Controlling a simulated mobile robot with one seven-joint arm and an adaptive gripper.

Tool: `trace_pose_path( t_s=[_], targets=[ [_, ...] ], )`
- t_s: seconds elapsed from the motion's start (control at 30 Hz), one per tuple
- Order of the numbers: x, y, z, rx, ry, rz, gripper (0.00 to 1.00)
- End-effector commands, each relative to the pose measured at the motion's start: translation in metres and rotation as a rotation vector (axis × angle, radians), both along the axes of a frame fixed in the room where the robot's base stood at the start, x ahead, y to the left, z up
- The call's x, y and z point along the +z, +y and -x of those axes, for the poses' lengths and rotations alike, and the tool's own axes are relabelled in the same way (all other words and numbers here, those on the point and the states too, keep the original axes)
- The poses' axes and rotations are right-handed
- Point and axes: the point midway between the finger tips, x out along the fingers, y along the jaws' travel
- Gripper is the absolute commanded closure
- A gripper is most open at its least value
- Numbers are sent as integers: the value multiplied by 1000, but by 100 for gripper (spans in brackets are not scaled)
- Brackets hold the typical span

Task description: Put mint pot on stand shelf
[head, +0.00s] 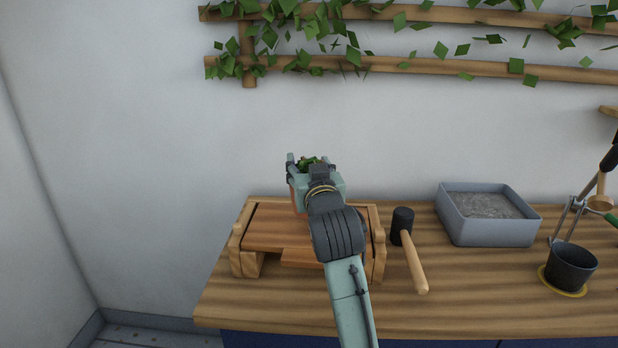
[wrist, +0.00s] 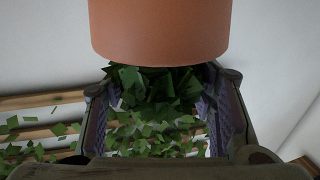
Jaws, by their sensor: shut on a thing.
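The mint pot is a terracotta pot with green leaves; its orange wall (wrist: 160,32) fills the top of the wrist view, with leaves (wrist: 155,95) between my fingers. In the head view my gripper (head: 309,164) is shut on the mint pot (head: 297,198) and hides most of it; some leaves and a strip of orange show. The gripper is over the back part of a low wooden stand (head: 262,228) with a flat shelf board and raised sides. I cannot tell whether the pot touches the shelf.
A black-headed mallet (head: 409,255) lies just right of the stand. A grey tray of gravel (head: 489,214) and a dark cup (head: 570,268) holding tools stand farther right on the wooden bench (head: 470,305). A leafy trellis (head: 420,65) hangs on the wall behind.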

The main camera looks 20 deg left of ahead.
Motion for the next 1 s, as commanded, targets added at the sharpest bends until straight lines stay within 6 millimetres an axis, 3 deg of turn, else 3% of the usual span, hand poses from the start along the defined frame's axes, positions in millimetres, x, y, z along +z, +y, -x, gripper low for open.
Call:
trace_pose_path(
  t_s=[0.3, 0.7, 0.73, 1.0],
  targets=[
    [-32, 0, 0, 0, 0, 0, 93],
    [-38, 0, 0, 1, -1, 0, 93],
    [-38, 0, 0, 1, 1, 0, 47],
    [-38, 0, 0, 1, 2, 1, 29]
  ],
)
